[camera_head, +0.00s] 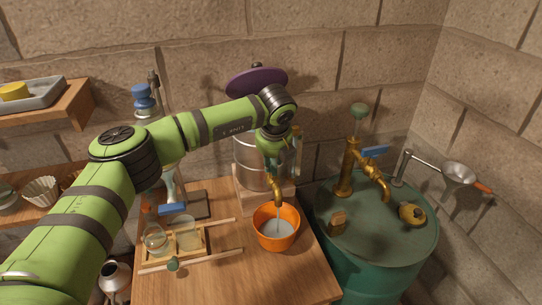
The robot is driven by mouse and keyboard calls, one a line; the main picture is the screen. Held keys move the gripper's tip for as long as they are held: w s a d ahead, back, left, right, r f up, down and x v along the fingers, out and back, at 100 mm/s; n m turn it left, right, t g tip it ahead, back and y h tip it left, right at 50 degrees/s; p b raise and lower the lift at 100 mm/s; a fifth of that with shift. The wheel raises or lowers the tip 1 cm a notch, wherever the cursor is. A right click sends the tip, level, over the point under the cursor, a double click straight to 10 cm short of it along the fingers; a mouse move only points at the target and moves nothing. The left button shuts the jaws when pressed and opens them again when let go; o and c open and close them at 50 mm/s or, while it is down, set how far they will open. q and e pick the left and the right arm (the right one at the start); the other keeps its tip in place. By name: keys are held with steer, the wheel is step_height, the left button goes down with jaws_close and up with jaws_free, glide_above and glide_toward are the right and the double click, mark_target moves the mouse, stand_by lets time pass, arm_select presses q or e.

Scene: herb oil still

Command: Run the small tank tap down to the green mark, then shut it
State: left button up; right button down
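The small metal tank (247,158) stands on a wooden block at the back of the wooden table, partly hidden by my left arm. Its brass tap (277,186) points down over an orange bowl (265,236). A thin pale stream runs from the spout into the bowl, which holds pale liquid. My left gripper (271,153) points down at the tap, just above the spout; its fingers are too small and covered to read. A narrow upright tube (297,150) shows at the tank's right side; I cannot make out the green mark or a level. My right gripper is out of view.
A green drum (365,258) stands right of the table, with a larger blue-handled brass tap (348,165) on top. A wooden rack (213,249) with glass vessels lies left of the bowl. The table's front right is clear. A purple disc (250,82) shows behind my arm.

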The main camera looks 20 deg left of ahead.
arm_select(q)
jaws_close()
